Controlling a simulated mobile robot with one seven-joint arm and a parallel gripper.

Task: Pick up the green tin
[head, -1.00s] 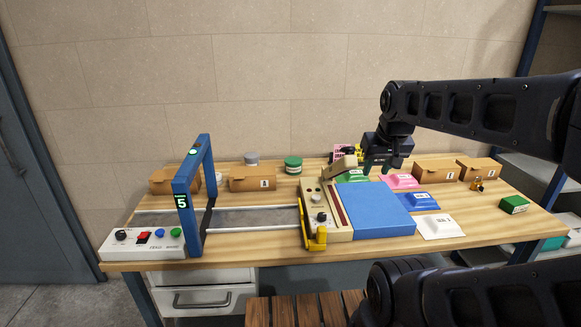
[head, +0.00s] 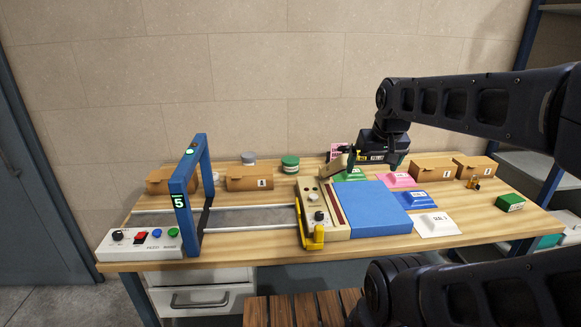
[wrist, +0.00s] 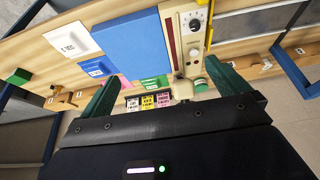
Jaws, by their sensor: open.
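The green tin (head: 290,163), short and round with a green lid and a pale band, stands upright at the back of the wooden table, left of the beige press unit. My gripper (head: 367,168) is above the back of the table, right of the tin and clearly apart from it. In the wrist view, its two green fingers (wrist: 165,72) are spread with nothing held between them.
The beige press unit (head: 323,215) and blue pad (head: 372,208) fill the middle. A grey tin (head: 248,158) and cardboard box (head: 250,178) are left of the green tin. Coloured seal trays, including a green one (head: 352,174), lie right. A green box (head: 510,202) sits at the right edge.

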